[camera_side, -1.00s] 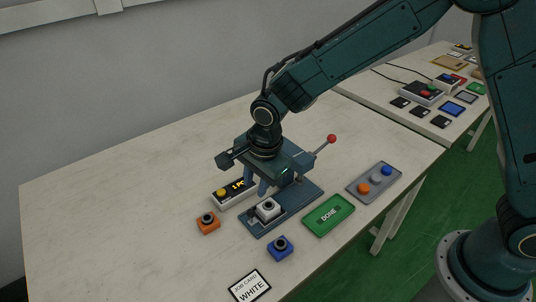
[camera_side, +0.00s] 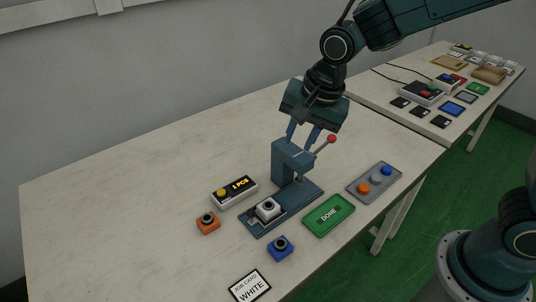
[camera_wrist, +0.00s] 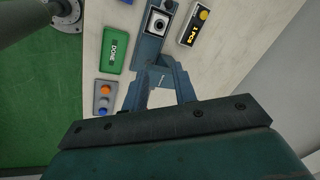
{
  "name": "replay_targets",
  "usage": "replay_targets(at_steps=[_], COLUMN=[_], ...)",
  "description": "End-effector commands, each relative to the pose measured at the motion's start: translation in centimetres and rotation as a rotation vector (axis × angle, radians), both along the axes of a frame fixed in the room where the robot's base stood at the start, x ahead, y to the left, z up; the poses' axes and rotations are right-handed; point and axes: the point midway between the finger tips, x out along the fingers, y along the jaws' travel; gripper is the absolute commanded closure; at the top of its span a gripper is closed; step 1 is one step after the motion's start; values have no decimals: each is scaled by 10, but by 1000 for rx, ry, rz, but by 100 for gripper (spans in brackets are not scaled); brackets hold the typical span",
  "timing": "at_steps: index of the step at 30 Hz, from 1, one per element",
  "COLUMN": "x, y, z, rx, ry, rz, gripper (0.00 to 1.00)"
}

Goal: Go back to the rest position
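My gripper (camera_side: 304,134) is raised above the blue-grey lever press (camera_side: 291,160), near the top of its column and the red lever knob (camera_side: 332,139). Its two fingers are apart with nothing visible between them. In the wrist view my gripper (camera_wrist: 161,80) also shows spread fingers, with part of the press behind them. A white block with a dark round top (camera_side: 267,208) sits on the press base; it also shows in the wrist view (camera_wrist: 158,22).
A counter box reading 1 PCS (camera_side: 234,191), an orange block (camera_side: 208,223), a blue block (camera_side: 280,248), a WHITE job card (camera_side: 250,286), a green DONE tray (camera_side: 328,215) and a grey tray with coloured caps (camera_side: 374,183) surround the press. The table's left side is clear.

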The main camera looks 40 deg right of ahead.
Motion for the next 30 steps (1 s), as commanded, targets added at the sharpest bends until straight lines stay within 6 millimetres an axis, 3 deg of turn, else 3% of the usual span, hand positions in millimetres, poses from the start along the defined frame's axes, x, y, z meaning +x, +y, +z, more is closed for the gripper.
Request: replay_targets(at_steps=[6,15,30], x=[-31,-80,-169], y=[-34,-72,-116], z=[36,69,90], rx=[-48,-135,-327], ry=[-53,-119,-208], rz=[159,380,740], gripper=[72,72,72])
